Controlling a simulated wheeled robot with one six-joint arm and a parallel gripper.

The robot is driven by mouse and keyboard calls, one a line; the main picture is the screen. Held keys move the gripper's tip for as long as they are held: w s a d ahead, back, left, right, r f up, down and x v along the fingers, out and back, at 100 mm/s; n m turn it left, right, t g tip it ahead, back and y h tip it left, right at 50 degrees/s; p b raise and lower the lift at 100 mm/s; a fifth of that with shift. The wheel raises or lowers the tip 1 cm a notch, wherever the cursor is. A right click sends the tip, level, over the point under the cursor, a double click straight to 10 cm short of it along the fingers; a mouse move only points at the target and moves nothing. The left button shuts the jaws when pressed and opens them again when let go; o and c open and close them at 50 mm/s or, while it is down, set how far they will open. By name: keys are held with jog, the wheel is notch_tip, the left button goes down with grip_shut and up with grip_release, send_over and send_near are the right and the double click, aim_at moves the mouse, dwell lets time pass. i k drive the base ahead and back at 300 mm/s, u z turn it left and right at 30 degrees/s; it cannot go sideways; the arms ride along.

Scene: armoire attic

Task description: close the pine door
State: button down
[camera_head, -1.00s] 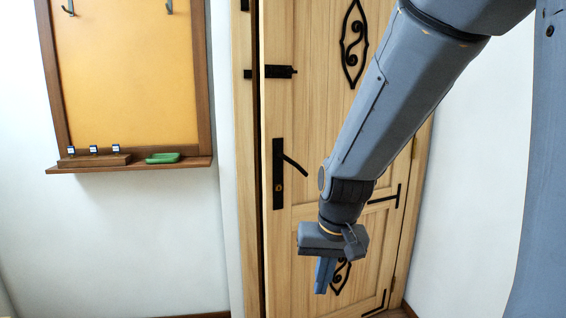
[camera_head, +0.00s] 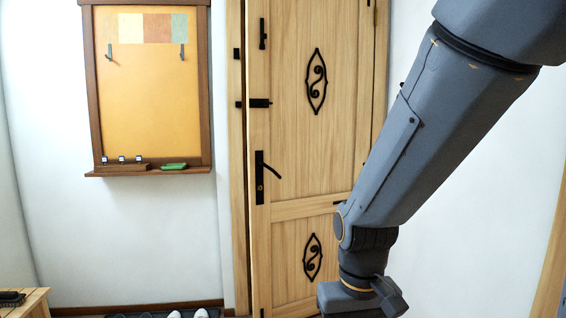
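The pine door (camera_head: 327,160) stands in the middle of the head view, with black scroll ornaments. Its hinges appear to be on the right side. A dark narrow gap shows along its left edge beside the pine frame (camera_head: 238,200), so it looks slightly ajar. The black lever handle (camera_head: 266,175) with its plate is on the door's left side, and a black bolt (camera_head: 258,103) is above it. My gripper (camera_head: 362,304) hangs at the bottom edge, in front of the door's lower right part. Its fingers are cut off by the picture's edge.
An orange board (camera_head: 150,95) with a brown frame, hooks and a ledge hangs on the left wall. A green item (camera_head: 174,166) lies on the ledge. White shoes (camera_head: 188,314) sit on the floor below. A wooden table or bench (camera_head: 22,303) is at the bottom left.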

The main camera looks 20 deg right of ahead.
aim_at(315, 67)
jog(key=z, duration=0.9)
jog(key=i, duration=1.55)
jog(key=u, duration=0.75)
